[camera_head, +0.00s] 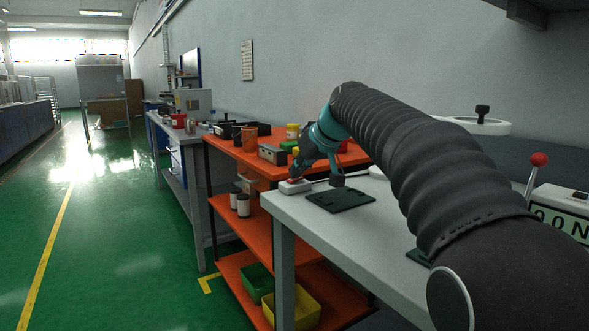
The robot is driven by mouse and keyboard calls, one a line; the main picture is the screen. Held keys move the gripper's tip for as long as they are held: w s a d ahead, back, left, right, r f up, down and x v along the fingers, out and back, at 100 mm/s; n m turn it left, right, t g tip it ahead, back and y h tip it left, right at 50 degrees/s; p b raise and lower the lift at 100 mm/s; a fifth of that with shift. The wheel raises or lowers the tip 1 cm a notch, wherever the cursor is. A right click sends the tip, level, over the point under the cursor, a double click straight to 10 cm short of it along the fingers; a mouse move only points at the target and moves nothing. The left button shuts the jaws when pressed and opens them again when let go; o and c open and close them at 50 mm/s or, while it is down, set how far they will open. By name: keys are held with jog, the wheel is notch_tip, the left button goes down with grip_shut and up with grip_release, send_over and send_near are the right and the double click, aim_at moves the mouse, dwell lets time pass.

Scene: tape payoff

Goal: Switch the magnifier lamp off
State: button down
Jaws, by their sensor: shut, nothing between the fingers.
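A white round head with a black knob (483,125), perhaps the magnifier lamp, stands at the right behind my arm. Whether it is lit is not clear.
A dark green mat (341,198) lies beside the switch box on the white table (300,214). An orange shelf unit (232,148) with bins and cans stands behind. A red-knobbed lever (538,160) and a display box (562,211) are at the right. The green floor at left is clear.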

jog(key=shift+r, duration=0.1)
jog(key=r, duration=0.2)
jog(key=r+p, duration=0.1)
jog(key=r, duration=0.1)
jog(key=shift+s+a, duration=0.1)
jog(key=shift+a, duration=0.15)
jog(key=s+a+v, duration=0.1)
jog(key=v, duration=0.8)
jog(key=shift+s+r, duration=0.2)
jog(key=shift+s, duration=0.05)
